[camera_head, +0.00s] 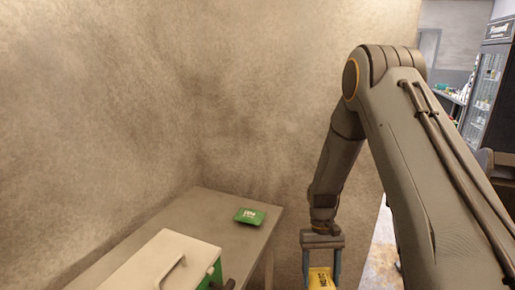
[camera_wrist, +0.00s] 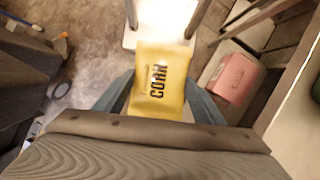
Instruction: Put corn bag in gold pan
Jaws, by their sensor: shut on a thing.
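The corn bag is yellow with dark "CORN" lettering. It shows at the bottom of the head view (camera_head: 320,279) and in the middle of the wrist view (camera_wrist: 158,82). My gripper (camera_head: 321,268) is shut on the corn bag and holds it in the air, to the right of the table. In the wrist view the blue-grey fingers of my gripper (camera_wrist: 158,97) lie on both sides of the bag. I cannot make out a gold pan in either view.
A grey table (camera_head: 190,222) stands at the left against the wall. It carries a green packet (camera_head: 249,216) and a white box (camera_head: 165,262) with a handle. The wrist view shows a pink object (camera_wrist: 236,79) low at the right and a bright white surface beyond the bag.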

